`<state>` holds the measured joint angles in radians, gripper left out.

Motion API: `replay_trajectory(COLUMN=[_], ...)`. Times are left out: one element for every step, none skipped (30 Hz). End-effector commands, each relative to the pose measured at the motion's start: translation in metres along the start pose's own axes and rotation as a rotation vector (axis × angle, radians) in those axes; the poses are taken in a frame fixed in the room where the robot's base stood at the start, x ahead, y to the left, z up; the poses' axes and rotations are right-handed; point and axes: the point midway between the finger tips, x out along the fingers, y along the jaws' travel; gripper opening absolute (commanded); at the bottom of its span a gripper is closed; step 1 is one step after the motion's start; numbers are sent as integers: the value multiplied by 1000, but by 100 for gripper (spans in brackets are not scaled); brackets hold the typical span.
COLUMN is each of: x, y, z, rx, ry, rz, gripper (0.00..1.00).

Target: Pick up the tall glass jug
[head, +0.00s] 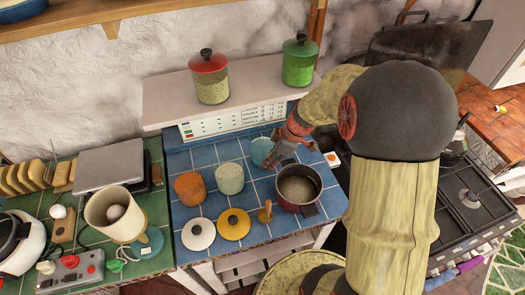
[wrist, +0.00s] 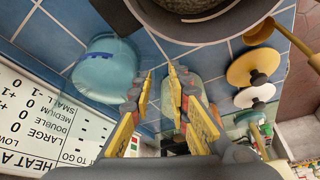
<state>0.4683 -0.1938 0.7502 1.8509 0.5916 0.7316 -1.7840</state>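A light-blue clear glass vessel (head: 262,152), which looks like the glass jug, stands on the blue tiles near the back of the counter. In the wrist view the blue glass (wrist: 103,68) is left of the fingers, with a darker blue band around it. My gripper (head: 292,156) is just right of the glass in the head view. In the wrist view its fingers (wrist: 160,72) are apart, with blue tile showing between the tips; no grip on the glass shows. My arm hides part of the counter.
A dark red pot (head: 299,188) stands close in front of my gripper. A pale speckled jar (head: 230,178) and an orange jar (head: 189,188) stand left. White (head: 198,234) and yellow (head: 234,224) lids lie in front. A raised shelf (head: 160,108) borders the back.

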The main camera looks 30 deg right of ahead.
Motion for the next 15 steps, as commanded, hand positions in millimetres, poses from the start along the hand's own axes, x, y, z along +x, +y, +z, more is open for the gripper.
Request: replay_trajectory(x=[5, 8, 13, 17, 22, 28, 33, 37, 42, 45, 46, 48, 48, 48, 48], y=[0, 0, 1, 1, 2, 2, 2, 2, 2, 2, 3, 3, 3, 3, 3], z=[0, -1, -2, -2, -3, -3, -3, -3, -3, -3, -3, -3, -3, -3, -3], rx=[-1, -1, -1, -1, -1, -1, -2, -2, -1, 0, 0, 0, 0, 0, 0], ry=[0, -1, -1, 0, 0, -1, -1, -1, -1, -1, -1, -1, -1, -1, -1], rz=[-2, -2, -2, -2, -3, -2, -2, -2, -2, -1, 0, 1, 1, 1, 2], gripper=[18, 18, 18, 18, 18, 18, 18, 18, 18, 18, 18, 18, 18, 18, 18])
